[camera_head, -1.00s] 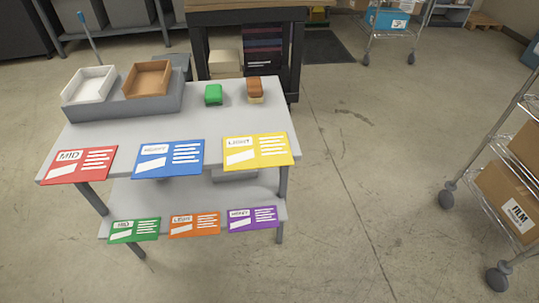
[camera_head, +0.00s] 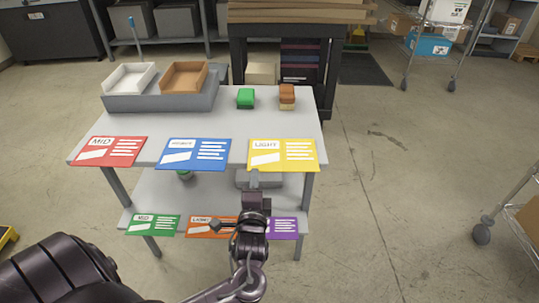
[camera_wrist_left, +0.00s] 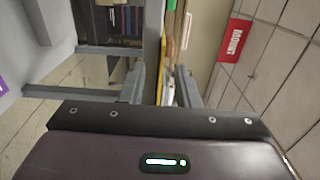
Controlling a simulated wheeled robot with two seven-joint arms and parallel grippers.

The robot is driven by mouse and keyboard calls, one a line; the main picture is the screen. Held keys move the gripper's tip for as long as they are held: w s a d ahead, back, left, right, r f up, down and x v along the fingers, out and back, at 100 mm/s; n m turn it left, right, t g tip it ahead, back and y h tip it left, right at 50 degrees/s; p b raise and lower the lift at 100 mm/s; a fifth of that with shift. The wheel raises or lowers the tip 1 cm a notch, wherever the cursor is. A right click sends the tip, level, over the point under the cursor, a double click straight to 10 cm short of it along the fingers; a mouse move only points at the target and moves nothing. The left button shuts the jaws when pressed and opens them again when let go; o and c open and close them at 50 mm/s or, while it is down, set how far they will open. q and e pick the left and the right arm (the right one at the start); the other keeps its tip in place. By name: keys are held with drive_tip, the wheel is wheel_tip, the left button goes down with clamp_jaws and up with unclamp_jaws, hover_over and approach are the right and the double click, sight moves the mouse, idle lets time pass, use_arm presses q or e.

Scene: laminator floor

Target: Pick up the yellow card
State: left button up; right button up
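The yellow card (camera_head: 283,155), marked LIGHT, lies flat at the front right of the upper tabletop, its front side at the table edge. My left gripper (camera_head: 254,180) is in front of the card's front left part, its tips close to that edge; contact cannot be told. In the left wrist view the left gripper (camera_wrist_left: 160,85) has its two fingers apart. My right gripper is not in view.
A red card (camera_head: 109,151) and a blue card (camera_head: 194,153) lie left of the yellow one. Green, orange and purple (camera_head: 286,227) cards lie on the lower shelf.

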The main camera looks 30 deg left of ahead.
sight(266, 154)
use_arm(q)
drive_tip(key=x, duration=0.4)
drive_tip(key=shift+w+r, duration=0.15)
drive_tip(key=shift+w, duration=0.1)
drive_tip(key=shift+c, duration=0.4)
clamp_jaws()
